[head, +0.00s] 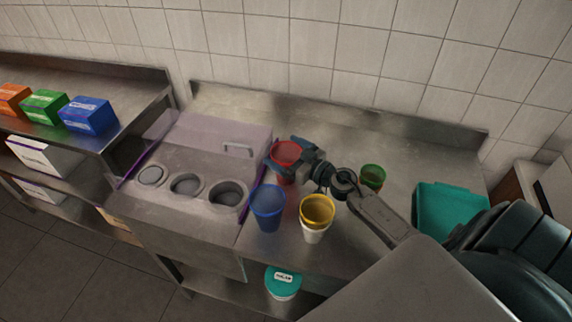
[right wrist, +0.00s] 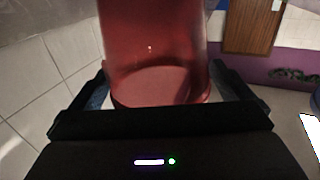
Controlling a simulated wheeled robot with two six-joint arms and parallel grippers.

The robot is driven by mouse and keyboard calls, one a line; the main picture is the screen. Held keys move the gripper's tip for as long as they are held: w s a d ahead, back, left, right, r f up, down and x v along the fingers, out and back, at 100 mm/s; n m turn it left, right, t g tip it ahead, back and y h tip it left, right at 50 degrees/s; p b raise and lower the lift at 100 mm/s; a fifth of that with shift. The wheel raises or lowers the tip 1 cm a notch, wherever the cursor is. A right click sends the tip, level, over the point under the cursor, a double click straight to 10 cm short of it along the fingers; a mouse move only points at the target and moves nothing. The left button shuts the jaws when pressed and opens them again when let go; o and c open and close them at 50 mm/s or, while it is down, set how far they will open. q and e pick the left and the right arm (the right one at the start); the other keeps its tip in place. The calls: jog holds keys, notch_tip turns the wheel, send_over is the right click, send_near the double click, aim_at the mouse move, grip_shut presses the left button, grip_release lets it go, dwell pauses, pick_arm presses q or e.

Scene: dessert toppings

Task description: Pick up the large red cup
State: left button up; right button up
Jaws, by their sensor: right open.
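The large red cup (head: 287,152) stands on the steel counter behind the blue cup, beside the purple-edged topping unit. It also fills the upper middle of the right wrist view (right wrist: 155,60), upright between the fingers. My right gripper (head: 286,160) is open, with its fingers on either side of the red cup. I cannot tell whether either finger touches it. In the right wrist view the gripper (right wrist: 158,98) shows a dark finger at each side of the cup's lower part. My left gripper is not in view.
A blue cup (head: 268,207) and a yellow cup (head: 317,210) on a white one stand in front. A green cup (head: 373,176) is right of my right wrist. A teal bin (head: 450,208) stands farther right. The topping unit (head: 200,150) is close on the left.

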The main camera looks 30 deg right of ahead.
jog(key=c, duration=1.1)
